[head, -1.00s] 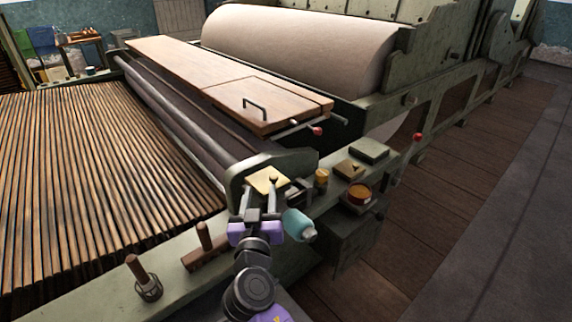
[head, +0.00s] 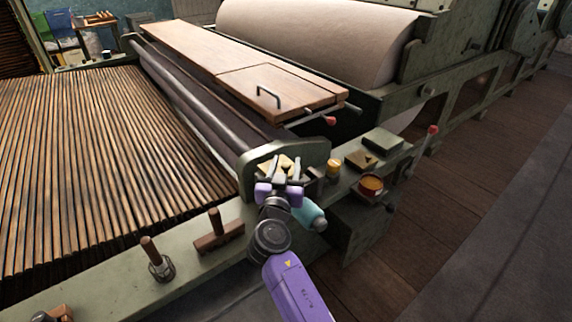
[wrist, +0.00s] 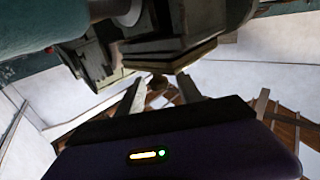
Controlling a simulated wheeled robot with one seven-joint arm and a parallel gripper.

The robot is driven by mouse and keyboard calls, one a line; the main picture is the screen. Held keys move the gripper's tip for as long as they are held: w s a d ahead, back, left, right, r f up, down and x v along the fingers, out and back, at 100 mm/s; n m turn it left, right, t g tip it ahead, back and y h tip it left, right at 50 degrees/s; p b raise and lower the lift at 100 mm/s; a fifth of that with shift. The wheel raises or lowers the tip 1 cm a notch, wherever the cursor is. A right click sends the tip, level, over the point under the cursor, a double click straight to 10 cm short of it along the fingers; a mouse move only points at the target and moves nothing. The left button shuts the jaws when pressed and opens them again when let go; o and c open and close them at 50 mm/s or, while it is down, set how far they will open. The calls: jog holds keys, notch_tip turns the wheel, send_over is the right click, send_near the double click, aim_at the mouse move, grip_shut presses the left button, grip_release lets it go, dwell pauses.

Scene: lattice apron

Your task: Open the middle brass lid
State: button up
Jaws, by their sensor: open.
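A brass-yellow lid (head: 266,166) sits on the green end housing of the machine in the head view, partly hidden by my gripper. My gripper (head: 287,168) is open at this lid, its two fingers pointing up and away. In the wrist view my open fingers (wrist: 158,88) stand on either side of a small dark brown round knob (wrist: 157,83); I cannot tell whether they touch it. A thin brass edge (wrist: 180,62) shows just above it. A duller brass plate with a dark mark (head: 361,160) lies further right, apart from my gripper.
Wooden pegs (head: 214,222) stand on the near rail. The roller (head: 205,115) and wooden board (head: 225,58) lie beyond.

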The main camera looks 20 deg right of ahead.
grip_shut()
dwell(1.4)
